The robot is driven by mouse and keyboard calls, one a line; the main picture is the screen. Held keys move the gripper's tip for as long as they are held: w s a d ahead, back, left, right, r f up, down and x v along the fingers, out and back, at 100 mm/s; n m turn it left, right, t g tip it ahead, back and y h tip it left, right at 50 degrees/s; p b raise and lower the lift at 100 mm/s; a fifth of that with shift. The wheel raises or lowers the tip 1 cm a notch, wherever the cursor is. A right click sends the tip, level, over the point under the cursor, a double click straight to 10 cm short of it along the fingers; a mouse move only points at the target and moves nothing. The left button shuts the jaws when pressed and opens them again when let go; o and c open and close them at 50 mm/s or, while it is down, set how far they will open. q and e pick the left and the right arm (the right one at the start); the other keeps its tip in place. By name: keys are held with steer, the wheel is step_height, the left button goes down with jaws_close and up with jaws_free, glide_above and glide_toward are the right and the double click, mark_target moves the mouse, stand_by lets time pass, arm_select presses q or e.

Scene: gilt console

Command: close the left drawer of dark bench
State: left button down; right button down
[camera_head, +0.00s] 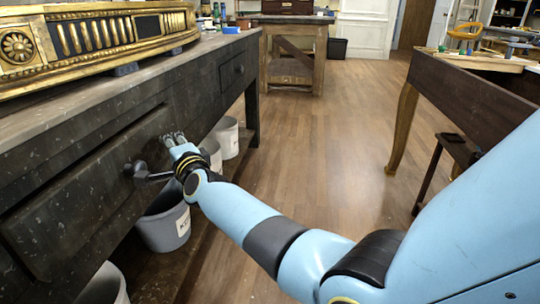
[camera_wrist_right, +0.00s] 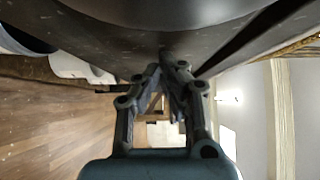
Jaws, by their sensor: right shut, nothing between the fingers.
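The dark bench (camera_head: 203,85) runs along the left of the head view. Its left drawer shows as a wide dark front (camera_head: 75,205) with a dark line along its top edge. I cannot tell how far it stands out. A dark knob-like piece (camera_head: 137,172) with a short stem shows before the front; I cannot tell whether it belongs to the drawer. My right gripper (camera_head: 174,138) is shut and empty by the drawer front's far end; contact is unclear. Its fingers (camera_wrist_right: 168,75) also show in the wrist view, under a dark surface. My left gripper is out of view.
A gilt console piece (camera_head: 85,38) lies on the bench top. A smaller drawer (camera_head: 232,70) is farther along. Grey bins (camera_head: 165,225) stand beneath the bench. A wooden workbench (camera_head: 297,45) is behind, and a dark table (camera_head: 470,95) is at right. Open floor lies between.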

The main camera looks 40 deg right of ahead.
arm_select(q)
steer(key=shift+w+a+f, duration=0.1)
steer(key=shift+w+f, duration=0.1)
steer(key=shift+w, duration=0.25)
arm_select(e)
steer(key=shift+w+a+r, duration=0.1)
steer(key=shift+w+a, duration=0.95)
steer(key=shift+w, duration=0.1)
